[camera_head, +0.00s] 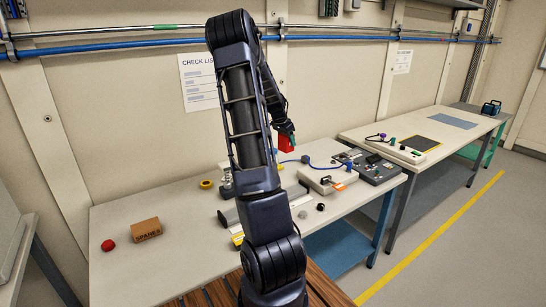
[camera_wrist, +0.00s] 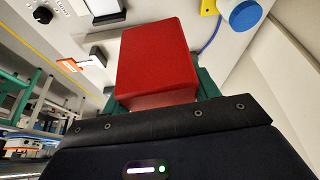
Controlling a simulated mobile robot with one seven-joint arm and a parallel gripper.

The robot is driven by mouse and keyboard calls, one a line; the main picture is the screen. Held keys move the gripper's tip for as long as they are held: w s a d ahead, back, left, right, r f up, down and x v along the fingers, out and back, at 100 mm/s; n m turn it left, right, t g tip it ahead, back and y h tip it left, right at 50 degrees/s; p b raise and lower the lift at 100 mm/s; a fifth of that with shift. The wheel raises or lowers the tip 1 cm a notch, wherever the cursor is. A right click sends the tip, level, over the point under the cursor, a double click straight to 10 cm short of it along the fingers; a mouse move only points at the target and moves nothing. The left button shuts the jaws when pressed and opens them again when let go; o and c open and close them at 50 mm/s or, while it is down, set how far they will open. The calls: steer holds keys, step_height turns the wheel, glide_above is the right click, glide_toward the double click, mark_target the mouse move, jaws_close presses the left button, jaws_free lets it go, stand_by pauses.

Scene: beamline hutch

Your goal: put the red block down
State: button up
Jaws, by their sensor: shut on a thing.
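The red block (camera_head: 286,143) is in the air above the back part of the near table (camera_head: 130,262), beside my dark arm. In the wrist view the red block (camera_wrist: 158,58) is large and sits between the green fingers of my gripper (camera_wrist: 163,98). My gripper (camera_head: 286,132) is shut on the block. The block's lower end looks clear of the tabletop in the head view. My arm hides part of the table's middle.
A brown "SPARES" box (camera_head: 146,229) and a small red item (camera_head: 108,245) lie on the left of the near table. A white device with an orange tag (camera_head: 328,179) and a dark control panel (camera_head: 376,168) stand at its right. The front left tabletop is clear.

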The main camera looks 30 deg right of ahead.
steer(key=shift+r, duration=0.35)
steer(key=w+a+r+n+t, duration=0.1)
steer(key=w+a+n, duration=0.15)
steer(key=a, duration=1.35)
steer(key=w+a+n+t+y, duration=0.1)
steer(key=w+a+n, duration=0.15)
steer(key=a, duration=1.25)
steer(key=w+a+r+n+t, duration=0.1)
steer(key=w+a+n, duration=0.15)
steer(key=a, duration=1.35)
steer(key=s+a+n+t+y, duration=0.15)
steer(key=s+a, duration=0.35)
steer(key=a, duration=0.5)
steer(key=s+a+n+g, duration=0.1)
steer(key=s+a+n, duration=0.3)
steer(key=a, duration=0.7)
steer(key=s+a+f+n+y, duration=0.2)
steer(key=s+a+n, duration=0.2)
steer(key=s+a, duration=1.25)
steer(key=shift+t, duration=0.35)
steer(key=f, duration=0.6)
steer(key=s+d+f, duration=0.1)
steer(key=f, duration=1.2)
steer(key=shift+s+d+f, duration=0.2)
steer(key=shift+d+f, duration=0.2)
